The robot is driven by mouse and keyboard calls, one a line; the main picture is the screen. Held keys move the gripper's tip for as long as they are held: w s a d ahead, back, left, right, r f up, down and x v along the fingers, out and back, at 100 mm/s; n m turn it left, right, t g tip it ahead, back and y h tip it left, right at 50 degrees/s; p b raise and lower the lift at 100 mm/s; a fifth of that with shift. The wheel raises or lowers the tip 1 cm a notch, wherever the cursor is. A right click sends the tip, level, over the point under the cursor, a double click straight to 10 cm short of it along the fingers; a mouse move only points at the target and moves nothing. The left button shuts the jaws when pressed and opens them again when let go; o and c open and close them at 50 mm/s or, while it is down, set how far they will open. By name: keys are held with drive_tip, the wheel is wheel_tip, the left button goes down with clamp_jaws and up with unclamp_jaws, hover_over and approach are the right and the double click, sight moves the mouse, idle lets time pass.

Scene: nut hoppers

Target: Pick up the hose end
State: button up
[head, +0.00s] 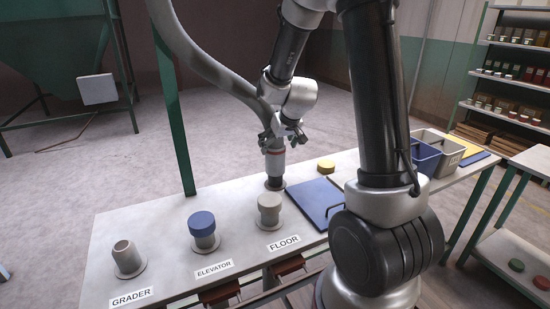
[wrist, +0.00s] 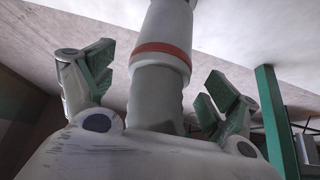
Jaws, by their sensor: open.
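The hose end (head: 274,161) is a pale grey cuff with a red band and a dark lower part. It stands upright over a round flange on the bench, behind the FLOOR stub. The grey hose (head: 207,66) curves down to it from the upper left. My gripper (head: 283,134) is at the cuff's upper part, near the red band. In the wrist view, the hose end (wrist: 164,75) rises between the green-padded fingers of my gripper (wrist: 168,96). The fingers are spread, with gaps visible on both sides.
The bench (head: 160,286) has an open GRADER stub (head: 125,256), a blue-capped ELEVATOR stub (head: 203,228) and a beige-capped FLOOR stub (head: 269,208). A green post (head: 175,110) stands left of the hose.

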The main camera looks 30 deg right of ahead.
sight(276, 145)
drive_tip(key=x, duration=0.3)
drive_tip(key=shift+w+f, duration=0.15)
drive_tip(key=shift+c, duration=0.3)
drive_tip(key=c, duration=1.2)
